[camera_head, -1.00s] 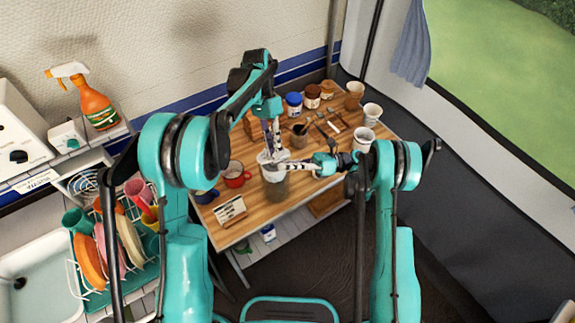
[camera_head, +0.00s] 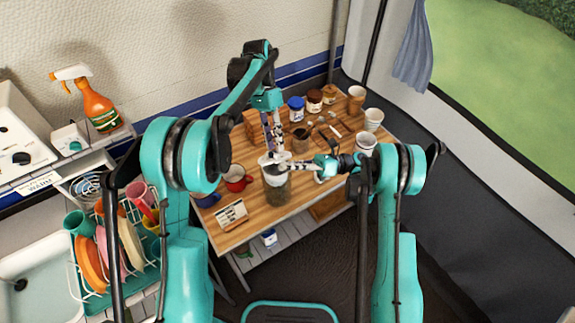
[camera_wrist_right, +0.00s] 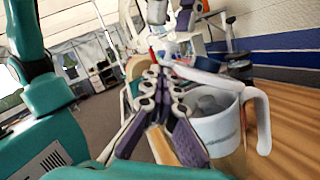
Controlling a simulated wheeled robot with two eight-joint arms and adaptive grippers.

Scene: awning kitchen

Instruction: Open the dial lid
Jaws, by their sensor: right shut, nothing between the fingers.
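My right gripper (camera_head: 284,166) reaches in from the right at lid height, beside the left fingertips. In the right wrist view its fingers (camera_wrist_right: 153,78) are together with nothing between them. The dial lid itself is mostly hidden by both grippers.
Jars and cups (camera_head: 372,118) fill the table's back right. A dish rack (camera_head: 115,250) stands left.

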